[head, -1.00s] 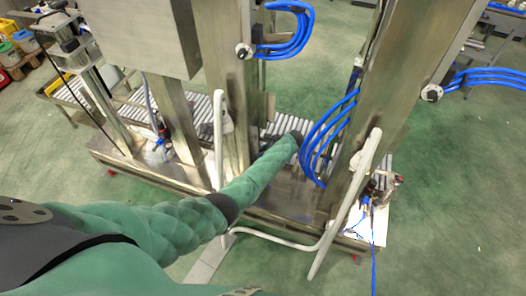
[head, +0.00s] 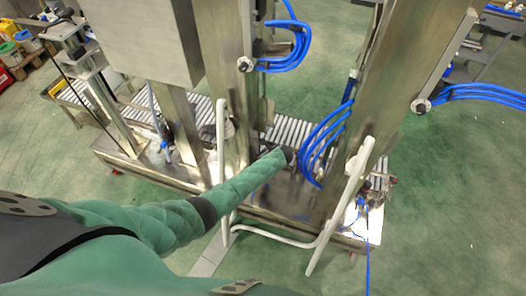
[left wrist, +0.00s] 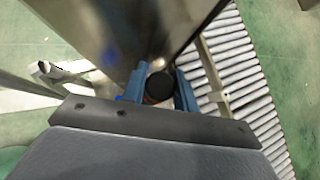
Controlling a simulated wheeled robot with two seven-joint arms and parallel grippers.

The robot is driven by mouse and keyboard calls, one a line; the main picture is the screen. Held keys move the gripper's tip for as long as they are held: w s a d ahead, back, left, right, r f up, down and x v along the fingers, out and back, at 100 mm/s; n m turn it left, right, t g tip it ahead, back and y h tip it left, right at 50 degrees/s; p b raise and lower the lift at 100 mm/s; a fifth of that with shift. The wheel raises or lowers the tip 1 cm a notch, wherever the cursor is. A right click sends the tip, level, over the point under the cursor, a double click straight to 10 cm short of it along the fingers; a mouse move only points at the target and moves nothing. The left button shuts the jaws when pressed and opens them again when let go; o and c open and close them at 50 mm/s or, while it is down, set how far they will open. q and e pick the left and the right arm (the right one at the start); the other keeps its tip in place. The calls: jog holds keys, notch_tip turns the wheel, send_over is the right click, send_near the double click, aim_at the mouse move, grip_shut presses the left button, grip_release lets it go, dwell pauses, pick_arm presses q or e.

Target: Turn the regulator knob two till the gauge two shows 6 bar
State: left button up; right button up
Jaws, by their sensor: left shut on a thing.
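My left arm reaches in the head view to the steel machine frame, where its dark wrist end (head: 287,155) stands between two steel posts. The fingers are hidden from the head there. In the left wrist view the blue fingers of my left gripper (left wrist: 160,84) stand on both sides of a dark round knob (left wrist: 159,87) and are shut on it. The knob is beside a steel post; no label shows, so I cannot tell its number. I cannot make out a gauge face or reading in either view. My right gripper is not in view.
Steel posts (head: 385,75) flank the arm closely. Blue hoses (head: 325,140) hang just right of its end. White tubular handles (head: 341,205) stand in front. A roller conveyor (head: 288,130) runs behind. The green floor at right is mostly clear.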

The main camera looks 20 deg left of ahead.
pick_arm(q)
jog(key=m+t+h+p, duration=0.1)
jog(key=m, duration=0.1)
jog(key=shift+r+m+t+p, duration=0.1)
jog(key=shift+m+t+p, duration=0.2)
jog(key=shift+m+p, duration=0.1)
jog(key=shift+m+t+h+p, duration=0.3)
jog(key=shift+m+t+h, duration=0.1)
jog(key=shift+m+h, duration=0.35)
jog(key=shift+d+m, duration=0.1)
jog(key=shift+m, duration=0.15)
jog(key=o, duration=1)
